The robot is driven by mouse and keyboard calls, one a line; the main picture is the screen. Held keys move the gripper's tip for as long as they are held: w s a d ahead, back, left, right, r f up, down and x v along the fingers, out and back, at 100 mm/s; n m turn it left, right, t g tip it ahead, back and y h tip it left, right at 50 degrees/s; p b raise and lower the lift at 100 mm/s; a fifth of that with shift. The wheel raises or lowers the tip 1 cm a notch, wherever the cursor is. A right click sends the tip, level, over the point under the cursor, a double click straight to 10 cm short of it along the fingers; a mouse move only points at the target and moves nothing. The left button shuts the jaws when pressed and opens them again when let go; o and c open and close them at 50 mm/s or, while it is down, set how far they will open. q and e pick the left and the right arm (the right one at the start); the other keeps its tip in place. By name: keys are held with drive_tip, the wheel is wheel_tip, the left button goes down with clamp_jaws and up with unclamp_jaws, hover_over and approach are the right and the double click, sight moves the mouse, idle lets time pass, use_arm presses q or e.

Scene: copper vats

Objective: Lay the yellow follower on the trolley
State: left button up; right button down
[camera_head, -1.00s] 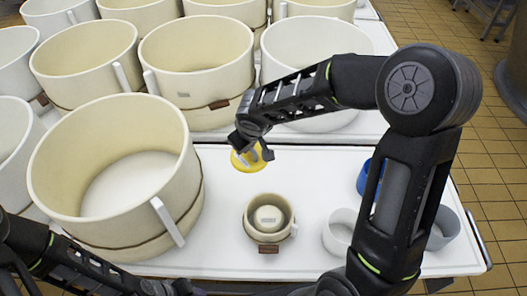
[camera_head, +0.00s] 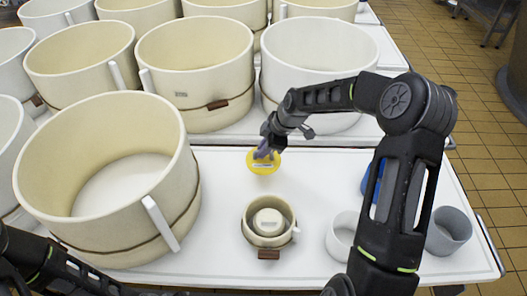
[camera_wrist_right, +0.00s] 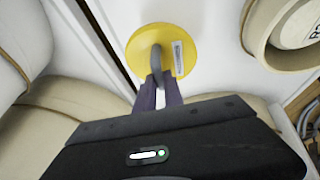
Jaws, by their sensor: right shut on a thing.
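The yellow follower (camera_head: 263,163) is a flat round disc with a pale label and a grey upright handle. It is over the white trolley top (camera_head: 225,170), behind the small cream mould; I cannot tell whether it touches the surface. My right gripper (camera_head: 267,150) is shut on its handle. The right wrist view shows the disc (camera_wrist_right: 140,50) lying roughly flat, with the fingers (camera_wrist_right: 160,90) on the handle. Only my left arm shows at the lower left; its gripper is out of view.
A large cream mould (camera_head: 105,170) stands on the left of the trolley. A small cream mould (camera_head: 268,222) holds a round pale piece. Several large moulds line the back.

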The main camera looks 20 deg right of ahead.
sight(264, 160)
idle(0.4)
drive_tip(key=shift+f+b, duration=1.2)
drive_tip(key=shift+f, duration=1.05)
drive_tip(key=shift+f+b, duration=0.55)
drive_tip(key=shift+f, duration=0.1)
drive_tip(key=c, duration=1.4)
unclamp_jaws()
drive_tip(key=shift+o, duration=0.2)
drive_tip(key=shift+r, duration=0.15)
drive_tip(key=shift+r+p, duration=2)
drive_tip(key=shift+r, duration=1.45)
